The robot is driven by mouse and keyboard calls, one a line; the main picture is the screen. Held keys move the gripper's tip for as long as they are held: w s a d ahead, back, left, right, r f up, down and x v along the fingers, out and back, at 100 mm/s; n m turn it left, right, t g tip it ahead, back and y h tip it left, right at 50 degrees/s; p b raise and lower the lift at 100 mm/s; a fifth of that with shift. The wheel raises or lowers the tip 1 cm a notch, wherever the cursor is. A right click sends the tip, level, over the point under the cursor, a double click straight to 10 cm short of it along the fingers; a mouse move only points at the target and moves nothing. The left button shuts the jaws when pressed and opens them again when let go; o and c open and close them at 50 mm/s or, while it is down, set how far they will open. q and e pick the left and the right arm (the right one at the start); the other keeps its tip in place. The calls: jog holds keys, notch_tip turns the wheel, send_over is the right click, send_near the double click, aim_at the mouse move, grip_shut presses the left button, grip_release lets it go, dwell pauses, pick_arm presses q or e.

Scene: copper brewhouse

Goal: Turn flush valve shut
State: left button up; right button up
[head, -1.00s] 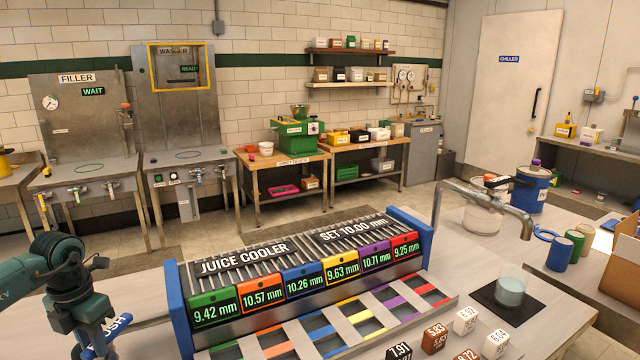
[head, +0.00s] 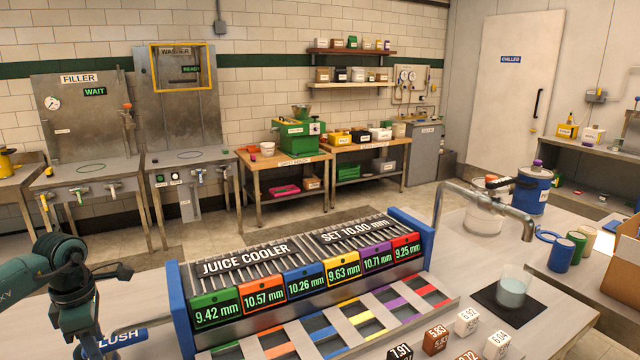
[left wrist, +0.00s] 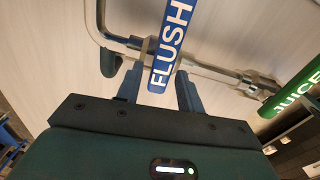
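The flush valve has a blue lever marked FLUSH (left wrist: 172,40), which lies over a metal pipe (left wrist: 225,72) in the left wrist view. In the head view the lever (head: 122,338) shows at the lower left, partly behind my left arm. My left gripper (left wrist: 159,82) has its fingers apart, one on each side of the lever's near end. The right finger is close to the lever or touching it; I cannot tell which. A small gap shows at the left finger. In the head view its fingertips are hidden. My right gripper is not in view.
A green JUICE lever (left wrist: 296,92) lies right of the flush lever. The juice cooler (head: 300,262) stands right of my left arm on the bench. Numbered cubes (head: 467,321), a cup on a black mat (head: 487,297) and a metal spout (head: 480,193) are farther right.

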pick_arm(q)
jog(key=shift+r+p, duration=2.45)
jog(key=shift+r, duration=0.65)
jog(key=shift+f, duration=0.1)
